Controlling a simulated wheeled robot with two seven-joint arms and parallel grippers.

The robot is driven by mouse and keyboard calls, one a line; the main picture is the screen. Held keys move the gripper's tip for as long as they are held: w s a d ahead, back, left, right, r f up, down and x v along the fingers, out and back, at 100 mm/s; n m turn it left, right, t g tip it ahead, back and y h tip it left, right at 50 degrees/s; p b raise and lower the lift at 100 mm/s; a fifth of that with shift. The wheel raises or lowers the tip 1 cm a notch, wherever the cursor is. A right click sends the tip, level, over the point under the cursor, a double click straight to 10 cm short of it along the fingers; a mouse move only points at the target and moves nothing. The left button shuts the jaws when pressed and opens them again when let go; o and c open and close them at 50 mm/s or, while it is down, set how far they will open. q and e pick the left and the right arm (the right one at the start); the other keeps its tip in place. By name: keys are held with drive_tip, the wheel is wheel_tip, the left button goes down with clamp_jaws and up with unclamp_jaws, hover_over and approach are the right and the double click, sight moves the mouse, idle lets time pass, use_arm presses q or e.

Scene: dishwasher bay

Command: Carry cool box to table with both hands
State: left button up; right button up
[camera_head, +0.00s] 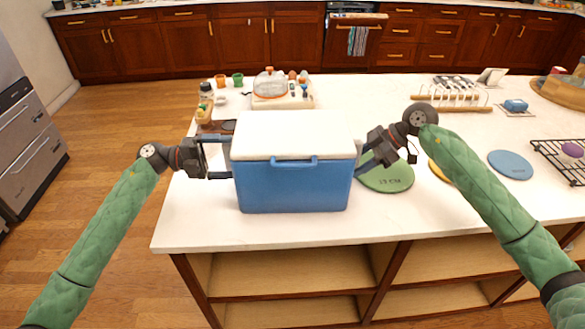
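The cool box (293,185) is blue with a white lid and stands upright and level in the middle of the view, over the near part of the white table (210,226). I cannot tell whether its base touches the tabletop. My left gripper (203,158) is at the handle on the box's left side and appears shut on it. My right gripper (373,153) is at the handle on the right side and appears shut on it. The fingertips are partly hidden by the handles and wrists. The lid is closed.
A green round mat (392,180) lies right of the box, partly behind it. A blue mat (510,164) and wire rack (560,160) lie further right. Bottles (206,97) and a tray with a glass dome (270,83) stand behind. Open shelves (290,272) are below the table edge.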

sight(362, 147)
use_arm(q)
drive_tip(key=c, duration=1)
use_arm(e)
clamp_jaws()
use_arm(q)
drive_tip(key=shift+r, duration=0.1)
drive_tip(key=shift+c, duration=0.2)
use_arm(e)
drive_tip(key=shift+r, duration=0.1)
use_arm(q)
drive_tip(key=shift+r, duration=0.1)
use_arm(e)
drive_tip(key=shift+r, duration=0.2)
use_arm(q)
drive_tip(key=shift+r+p, duration=2.35)
drive_tip(key=shift+p, duration=0.15)
use_arm(e)
drive_tip(key=shift+r, duration=2.35)
